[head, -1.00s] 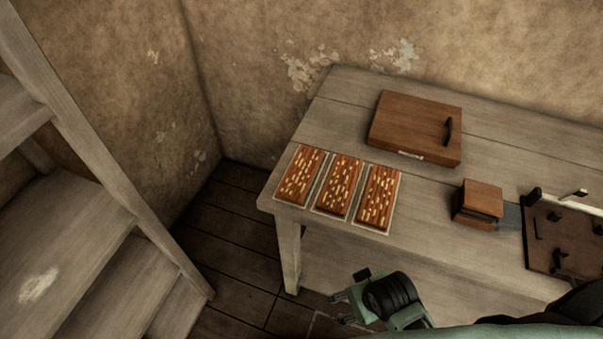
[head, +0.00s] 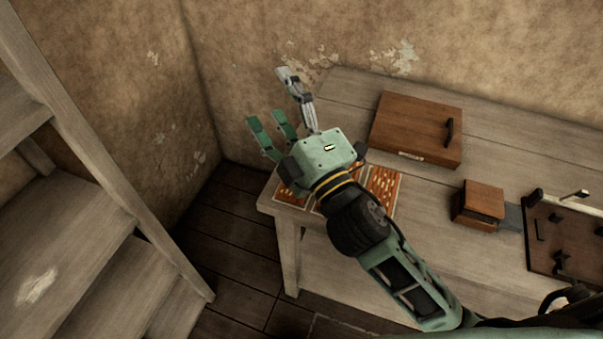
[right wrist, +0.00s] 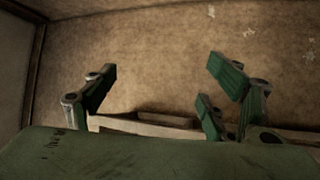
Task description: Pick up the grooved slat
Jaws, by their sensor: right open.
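Several orange-brown slats with pale dashes lie side by side on pale mats at the table's left end in the head view. The right one (head: 383,183) is partly visible. The left one (head: 288,195) shows only in part, and the middle one is mostly hidden by my right arm. I cannot tell which slat is the grooved one. My right gripper (head: 268,99) is open and empty above the slats, fingers spread toward the back left. In the right wrist view its open fingers (right wrist: 160,92) hold nothing. My left gripper is not in view.
A brown wooden box with a black handle (head: 416,130) lies at the back of the table (head: 495,115). A smaller wooden block (head: 482,202) stands to its right, next to a dark board with fittings (head: 565,238). Wooden steps (head: 75,225) stand at the left.

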